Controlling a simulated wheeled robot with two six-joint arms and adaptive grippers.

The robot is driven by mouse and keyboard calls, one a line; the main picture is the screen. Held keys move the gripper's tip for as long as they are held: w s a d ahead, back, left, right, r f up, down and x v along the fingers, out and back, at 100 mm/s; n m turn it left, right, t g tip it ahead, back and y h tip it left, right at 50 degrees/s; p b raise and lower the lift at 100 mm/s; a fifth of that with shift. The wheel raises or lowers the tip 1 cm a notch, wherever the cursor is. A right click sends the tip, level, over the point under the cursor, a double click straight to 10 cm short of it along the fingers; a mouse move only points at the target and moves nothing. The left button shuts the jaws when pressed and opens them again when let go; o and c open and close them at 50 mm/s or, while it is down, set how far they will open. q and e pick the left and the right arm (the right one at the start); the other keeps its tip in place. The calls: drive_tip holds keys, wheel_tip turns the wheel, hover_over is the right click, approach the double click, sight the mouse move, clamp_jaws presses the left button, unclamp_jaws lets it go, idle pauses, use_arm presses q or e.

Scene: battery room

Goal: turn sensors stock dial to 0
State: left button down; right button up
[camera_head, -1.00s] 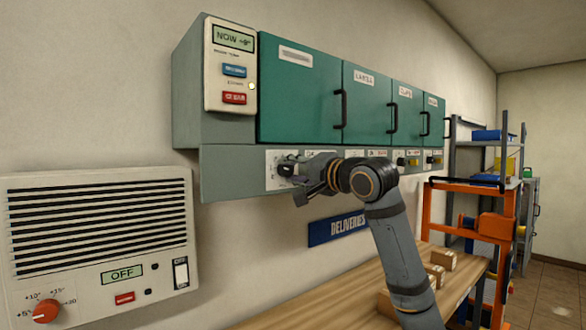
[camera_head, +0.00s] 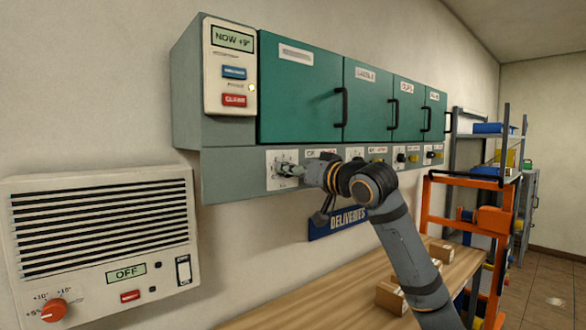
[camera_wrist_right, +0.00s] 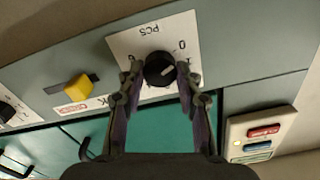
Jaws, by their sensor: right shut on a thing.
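A black stock dial (camera_wrist_right: 159,69) with a light pointer line sits on a white plate (camera_wrist_right: 128,43) marked PCS, shown upside down in the right wrist view. My right gripper (camera_wrist_right: 159,72) is shut on this dial, one finger on each side. In the head view the right gripper (camera_head: 287,170) is at the leftmost white plate (camera_head: 274,159) on the grey strip below the cabinets, and hides the dial there. The label naming this dial cannot be read. My left gripper is not in view.
Green cabinet doors (camera_head: 300,88) with black handles hang above the strip. A yellow slider (camera_wrist_right: 78,87) is beside the dial plate. A control panel (camera_head: 230,67) reads NOW +9°. A wall unit (camera_head: 100,245) reads OFF. A wooden bench (camera_head: 300,305) holds boxes below.

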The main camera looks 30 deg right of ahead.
sight(284, 130)
drive_tip(key=shift+f+n, duration=0.25)
drive_tip(key=shift+n, duration=0.35)
drive_tip(key=o, duration=1.2)
drive_tip(key=shift+r, duration=0.1)
drive_tip(key=shift+c, duration=0.2)
wheel_tip(284, 130, up, 10)
drive_tip(key=shift+r, duration=0.1)
